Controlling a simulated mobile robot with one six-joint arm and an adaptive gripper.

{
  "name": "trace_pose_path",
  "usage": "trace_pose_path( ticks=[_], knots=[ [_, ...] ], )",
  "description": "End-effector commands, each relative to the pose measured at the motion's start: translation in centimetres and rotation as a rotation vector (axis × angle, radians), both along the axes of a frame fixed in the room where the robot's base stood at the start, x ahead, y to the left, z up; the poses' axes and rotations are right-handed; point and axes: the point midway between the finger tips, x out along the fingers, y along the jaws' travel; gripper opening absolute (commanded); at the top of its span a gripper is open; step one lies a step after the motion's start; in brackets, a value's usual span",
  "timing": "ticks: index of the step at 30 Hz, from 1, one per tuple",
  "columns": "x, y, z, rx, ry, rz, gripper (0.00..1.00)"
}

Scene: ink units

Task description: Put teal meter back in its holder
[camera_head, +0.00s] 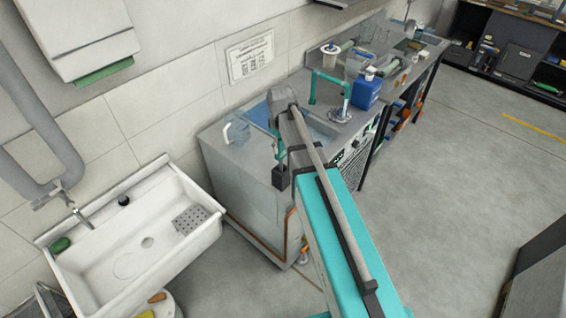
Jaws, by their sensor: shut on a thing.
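My gripper (281,176) is a small dark shape at the end of my arm, in front of the near end of the lab bench. It is shut on a narrow teal piece, which I take to be the teal meter (278,147). My arm partly covers this area, and the fingertips are too small to make out. A teal hooked stand (313,90) rises from the bench behind my arm. I cannot tell whether it is the holder.
A white sink (95,262) stands at the left. A dispenser (95,38) hangs above it. The floor (455,185) at right is largely clear.

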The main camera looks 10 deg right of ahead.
Motion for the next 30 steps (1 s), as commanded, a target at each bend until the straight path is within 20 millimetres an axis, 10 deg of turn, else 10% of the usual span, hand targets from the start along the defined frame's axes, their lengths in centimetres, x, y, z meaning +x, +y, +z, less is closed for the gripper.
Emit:
trace_pose_path(
  ticks=[30],
  knots=[
    [0.0,0.0,-4.0,0.0,0.0,0.0,0.08]
  ],
)
